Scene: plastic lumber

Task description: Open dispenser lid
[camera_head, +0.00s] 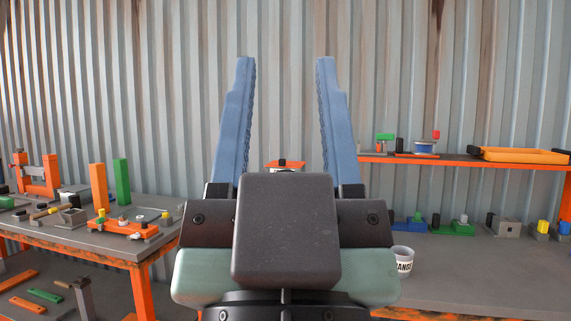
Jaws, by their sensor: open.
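My gripper (285,62) is in the middle of the camera_head view, with its two blue fingers pointing up and spread wide apart. It is open, and I see nothing held between the fingers. Behind it, low in the gap between the fingers, shows the top of a pale object with an orange lid (285,163) and a small dark knob. This may be the dispenser. The lid looks down on the object. Its lower part is hidden behind my gripper's body. I cannot tell how far the fingers are from it.
A left workbench (92,238) carries an orange vise (37,178), upright orange and green bars, and small tools. On the right bench (470,270) stand a white cup (403,262) and several small fixtures. An orange shelf (440,160) above holds an orange tray (525,155). A corrugated wall closes the back.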

